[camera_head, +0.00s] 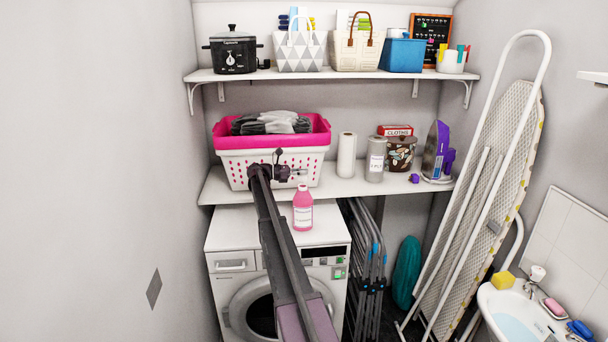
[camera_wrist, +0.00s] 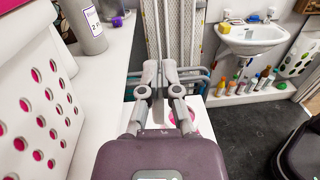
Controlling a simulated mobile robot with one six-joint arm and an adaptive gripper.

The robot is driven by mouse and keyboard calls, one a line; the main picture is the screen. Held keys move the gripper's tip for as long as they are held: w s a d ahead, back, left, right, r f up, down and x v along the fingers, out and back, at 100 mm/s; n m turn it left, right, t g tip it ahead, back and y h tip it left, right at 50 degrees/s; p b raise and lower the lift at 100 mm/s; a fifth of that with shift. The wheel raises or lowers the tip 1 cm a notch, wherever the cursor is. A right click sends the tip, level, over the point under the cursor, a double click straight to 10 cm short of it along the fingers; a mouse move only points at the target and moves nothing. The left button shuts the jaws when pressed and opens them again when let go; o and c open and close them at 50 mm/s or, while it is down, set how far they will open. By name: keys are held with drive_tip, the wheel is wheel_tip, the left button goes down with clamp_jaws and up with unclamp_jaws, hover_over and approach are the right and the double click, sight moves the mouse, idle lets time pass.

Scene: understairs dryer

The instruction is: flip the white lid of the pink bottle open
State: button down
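My gripper (camera_head: 303,171) is just above the lid, pointing right, and I see no clear contact. In the wrist view its two fingers (camera_wrist: 160,72) are close together with nothing visible between them. A pink part of the bottle (camera_wrist: 198,118) shows below and right of the fingers, mostly hidden by my gripper.
A pink and white laundry basket (camera_head: 262,163) stands close behind my gripper on the lower shelf (camera_head: 345,186). A paper roll (camera_head: 346,154) and a grey canister (camera_head: 376,160) stand to its right. Folded racks (camera_head: 368,255) lean right of the washing machine (camera_head: 325,232).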

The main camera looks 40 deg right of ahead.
drive_tip(key=n, duration=0.1)
drive_tip(key=w+n, duration=0.1)
drive_tip(key=n, duration=0.1)
drive_tip(key=d+n, duration=0.1)
drive_tip(key=n, duration=0.1)
drive_tip(key=shift+w+d+f, duration=0.1)
drive_tip(key=shift+w+f, duration=0.2)
drive_tip(key=shift+f, duration=0.05)
drive_tip(key=c, duration=0.8)
unclamp_jaws()
drive_tip(key=shift+w, duration=0.15)
drive_tip(key=v, duration=1.2)
